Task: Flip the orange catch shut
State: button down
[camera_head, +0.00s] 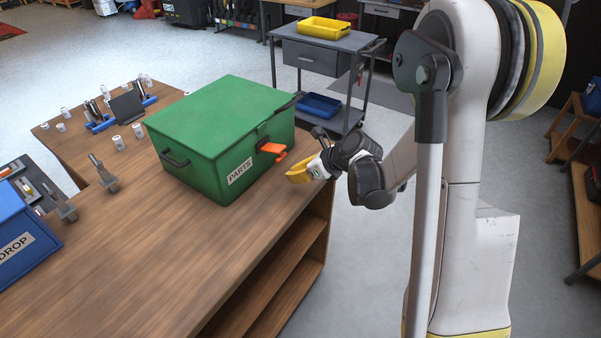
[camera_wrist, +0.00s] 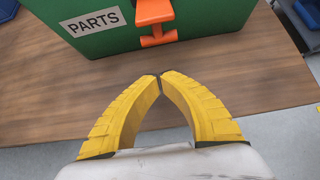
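The orange catch (camera_head: 272,150) is on the front of a green box (camera_head: 205,165) labelled PARTS, whose lid is down. In the head view the catch sticks outward from the box face. In the wrist view the catch (camera_wrist: 155,22) is at the top centre, right of the PARTS label. My gripper (camera_wrist: 160,77) has its yellow fingers together at the tips, with nothing between them. The gripper (camera_head: 298,175) is in front of the box, just below and right of the catch, apart from it.
The box stands on a wooden workbench (camera_head: 140,255), near its right edge. A blue DROP box (camera_head: 22,235) is at left, with metal parts and small white cylinders behind. A grey cart (camera_head: 335,45) with yellow and blue trays stands beyond the bench.

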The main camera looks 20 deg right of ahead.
aim_at(275, 153)
jog(key=b+x, duration=0.1)
jog(key=x, duration=0.3)
jog(key=shift+f, duration=0.15)
notch_tip(275, 153, up, 3)
jog(key=shift+w+a+r, duration=0.1)
jog(key=shift+w+a, duration=0.05)
jog(key=shift+r, duration=0.25)
jog(key=shift+w+r, duration=0.1)
jog(key=shift+r, duration=0.15)
jog(key=shift+r+p, duration=0.1)
jog(key=shift+p, duration=0.25)
jog(key=shift+g, duration=0.3)
jog(key=shift+r+h+p, duration=0.15)
jog(key=shift+h+p, duration=0.15)
